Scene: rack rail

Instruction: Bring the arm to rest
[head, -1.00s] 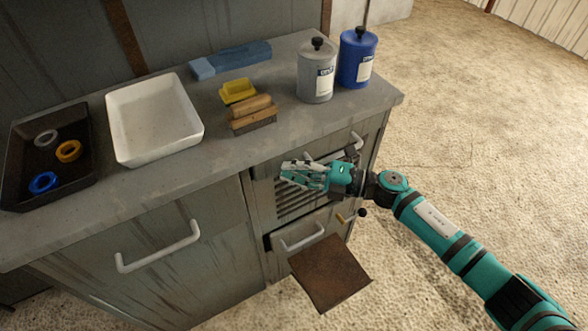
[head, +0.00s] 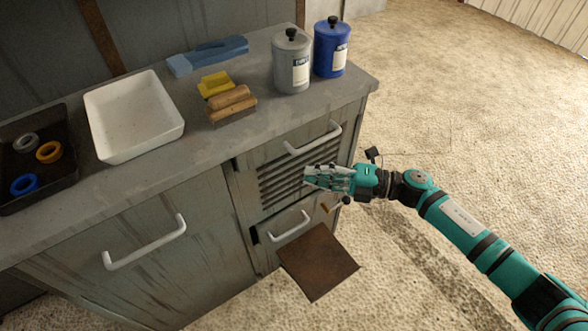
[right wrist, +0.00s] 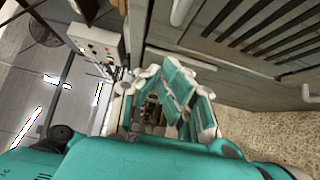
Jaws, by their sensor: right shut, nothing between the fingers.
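My right arm (head: 465,225) comes in from the lower right of the head view. My right gripper (head: 312,178) is shut and empty, in front of the slatted cabinet panel (head: 285,178). It sits below the upper drawer handle and above the brown hanging flap. In the right wrist view the gripper's teal fingers (right wrist: 180,100) are close together with nothing between them. I cannot tell whether the fingers touch the cabinet. My left gripper is not in view.
The counter holds a black tray (head: 68,165) with rings, a white tray (head: 108,154), brushes (head: 232,103), a blue cloth (head: 208,55), a grey canister (head: 291,75) and a blue canister (head: 331,58). A brown flap (head: 318,263) juts out below. Open floor lies right.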

